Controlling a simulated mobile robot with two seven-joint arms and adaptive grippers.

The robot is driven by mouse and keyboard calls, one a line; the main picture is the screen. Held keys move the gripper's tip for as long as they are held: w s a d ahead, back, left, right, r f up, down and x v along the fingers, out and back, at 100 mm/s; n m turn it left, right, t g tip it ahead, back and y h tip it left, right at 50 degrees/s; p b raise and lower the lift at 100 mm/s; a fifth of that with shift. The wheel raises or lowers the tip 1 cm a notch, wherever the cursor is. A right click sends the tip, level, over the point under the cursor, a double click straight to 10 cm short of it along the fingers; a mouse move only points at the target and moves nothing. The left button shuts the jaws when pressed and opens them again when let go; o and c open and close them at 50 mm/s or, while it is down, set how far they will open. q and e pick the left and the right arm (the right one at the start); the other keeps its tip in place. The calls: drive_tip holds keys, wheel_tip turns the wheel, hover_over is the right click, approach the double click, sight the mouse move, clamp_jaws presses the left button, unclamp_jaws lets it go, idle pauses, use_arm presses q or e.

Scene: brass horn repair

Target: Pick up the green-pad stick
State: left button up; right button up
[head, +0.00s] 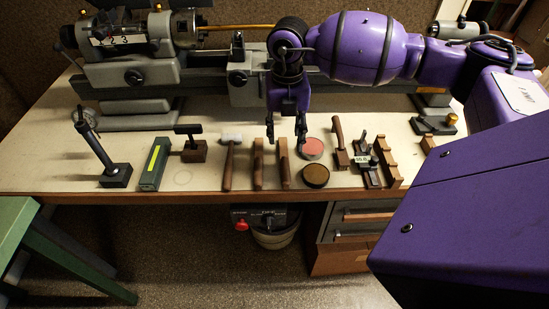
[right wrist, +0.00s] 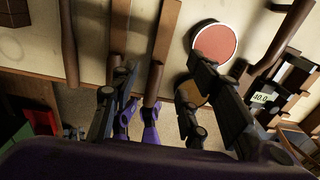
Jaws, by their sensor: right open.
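Two brown wooden sticks lie side by side near the front edge of the bench: a left stick (head: 258,165) and a right stick (head: 284,168). No green pad can be made out on either, so I cannot tell which is the green-pad stick. Both also show in the right wrist view, the left one (right wrist: 119,38) and the right one (right wrist: 164,45). My right gripper (head: 286,132) points down, open, over the right stick's far part. In the right wrist view, its open fingers (right wrist: 160,72) frame that stick, holding nothing. My left gripper is not in view.
A hammer (head: 228,165) lies left of the sticks. A red round pad (head: 312,148) and a brown round tin (head: 316,176) lie close on the right. A green block with a yellow stripe (head: 152,166) stands farther left. A grey lathe (head: 135,75) spans the back.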

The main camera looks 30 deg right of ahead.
sight(285, 154)
drive_tip(key=shift+s+d+f, duration=0.1)
drive_tip(key=shift+s+f, duration=0.1)
drive_tip(key=shift+f, duration=0.4)
drive_tip(key=shift+s+f, duration=0.15)
drive_tip(key=shift+f, duration=0.45)
drive_tip(key=shift+w+f, duration=0.1)
drive_tip(key=shift+f, duration=0.2)
wheel_tip(285, 154, down, 5)
drive_tip(key=shift+w+r+p, duration=0.1)
drive_tip(key=shift+w+p, duration=0.05)
drive_tip(key=shift+p, duration=0.25)
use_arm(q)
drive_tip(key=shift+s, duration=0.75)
use_arm(e)
clamp_jaws()
